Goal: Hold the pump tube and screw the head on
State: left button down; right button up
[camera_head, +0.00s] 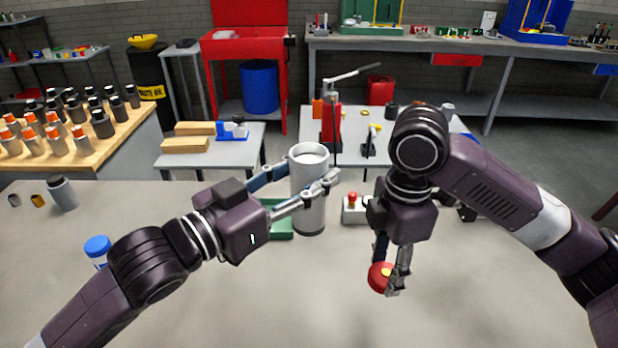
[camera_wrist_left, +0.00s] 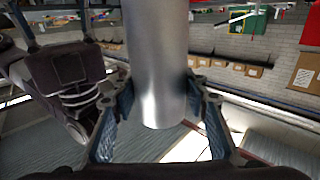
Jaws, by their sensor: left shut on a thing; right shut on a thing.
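The pump tube (camera_head: 310,163) is a grey metal cylinder with an open top, standing upright near the middle of the head view. My left gripper (camera_head: 312,188) is shut around its body from the left. In the left wrist view the fingers (camera_wrist_left: 158,95) press on both sides of the shiny tube (camera_wrist_left: 158,60). The fingers partly hide the head.
A green tray (camera_head: 281,220) is behind the left gripper at the tube's base. A small box with a red button (camera_head: 354,208) is right of the tube. A blue-capped bottle (camera_head: 97,249) stands at left behind my arm. The front of the grey table (camera_head: 300,310) is clear.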

pick_arm(q)
jog(key=shift+r, duration=0.15)
